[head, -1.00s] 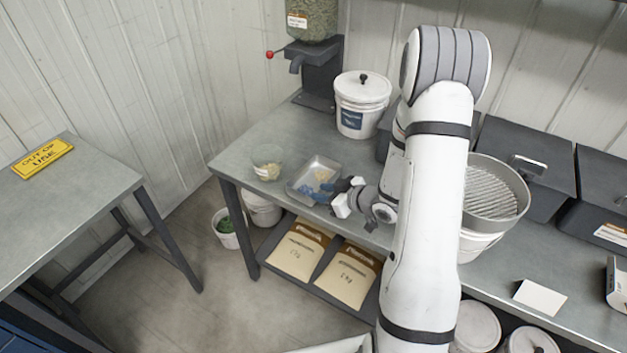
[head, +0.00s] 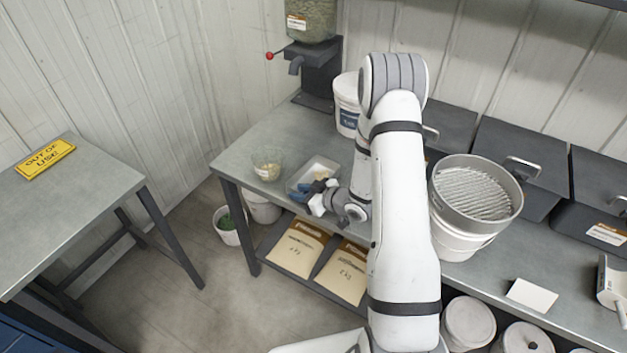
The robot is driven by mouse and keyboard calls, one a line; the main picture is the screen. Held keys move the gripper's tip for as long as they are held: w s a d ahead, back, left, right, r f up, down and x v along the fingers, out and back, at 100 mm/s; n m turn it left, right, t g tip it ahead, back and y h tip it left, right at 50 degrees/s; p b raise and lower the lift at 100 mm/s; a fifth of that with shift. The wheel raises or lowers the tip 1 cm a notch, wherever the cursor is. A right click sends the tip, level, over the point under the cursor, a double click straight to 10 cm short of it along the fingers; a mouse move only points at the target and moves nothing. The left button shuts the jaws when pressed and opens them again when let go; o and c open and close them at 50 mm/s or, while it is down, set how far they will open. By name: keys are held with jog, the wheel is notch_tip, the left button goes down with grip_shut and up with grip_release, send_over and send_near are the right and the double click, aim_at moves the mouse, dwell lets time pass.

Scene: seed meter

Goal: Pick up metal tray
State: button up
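The metal tray (head: 308,166) lies on the left part of the grey workbench, to the right of a clear bowl. Some blue and a little yellow content shows in it. My gripper (head: 312,192) is at the tray's near right side, over its front edge, and covers part of the tray. The fingers are small and partly hidden, so I cannot tell whether they touch the tray or how far apart they are.
A clear bowl (head: 267,164) with pale contents stands left of the tray. A white bucket (head: 347,104) stands behind. A seed dispenser (head: 310,60) is at the back corner. A sieve (head: 476,193) sits on a bucket at right. The bench (head: 262,133) is bare behind the bowl.

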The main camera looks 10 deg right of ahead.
jog(key=shift+c, duration=0.6)
grip_shut()
